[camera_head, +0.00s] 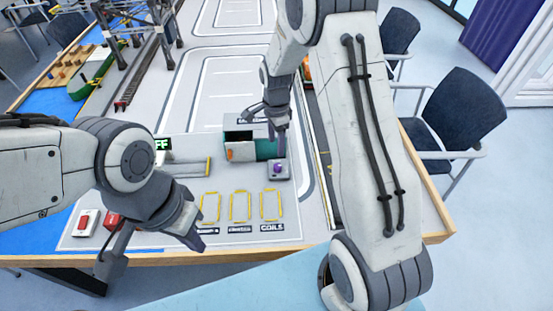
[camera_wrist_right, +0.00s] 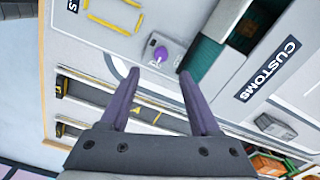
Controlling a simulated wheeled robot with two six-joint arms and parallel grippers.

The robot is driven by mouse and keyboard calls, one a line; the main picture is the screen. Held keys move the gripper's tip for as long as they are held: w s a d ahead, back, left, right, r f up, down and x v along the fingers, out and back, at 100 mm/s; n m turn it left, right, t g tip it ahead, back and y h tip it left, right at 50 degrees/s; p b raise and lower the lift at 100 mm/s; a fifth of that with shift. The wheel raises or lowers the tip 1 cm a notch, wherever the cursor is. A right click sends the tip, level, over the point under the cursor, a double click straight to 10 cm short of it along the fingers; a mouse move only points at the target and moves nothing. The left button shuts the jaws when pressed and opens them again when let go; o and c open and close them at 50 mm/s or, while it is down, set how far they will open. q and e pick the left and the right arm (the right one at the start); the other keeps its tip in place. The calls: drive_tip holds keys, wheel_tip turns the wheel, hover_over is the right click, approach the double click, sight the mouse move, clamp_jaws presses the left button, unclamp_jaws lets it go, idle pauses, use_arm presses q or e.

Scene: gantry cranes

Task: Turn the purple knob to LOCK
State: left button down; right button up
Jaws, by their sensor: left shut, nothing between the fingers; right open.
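The purple knob (camera_head: 278,168) sits on a small grey box (camera_head: 284,175) in front of the teal container near the table's right part. In the right wrist view the purple knob (camera_wrist_right: 160,54) shows just past the gap between my fingertips; the lettering around it is too small to read. My right gripper (camera_head: 281,152) is open, with its fingers pointing down close to the knob; in the wrist view it (camera_wrist_right: 159,74) holds nothing. Whether a finger touches the knob is not clear. My left gripper (camera_head: 197,243) is shut and empty over the table's front edge.
The teal container (camera_head: 266,150) stands right behind the knob box, beside a CUSTOMS sign (camera_wrist_right: 270,70). Yellow outlined slots (camera_head: 240,207) lie in front. A red switch (camera_head: 87,222) is at the front left. A gantry crane (camera_head: 128,30) and green ship (camera_head: 92,75) stand far left.

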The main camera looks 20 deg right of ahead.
sight(278, 165)
drive_tip(key=shift+m, duration=0.3)
drive_tip(key=f, duration=0.3)
drive_tip(key=f+p, duration=0.1)
drive_tip(key=f, duration=0.7)
drive_tip(key=shift+w+d, duration=0.2)
drive_tip(key=shift+d, duration=0.1)
clamp_jaws()
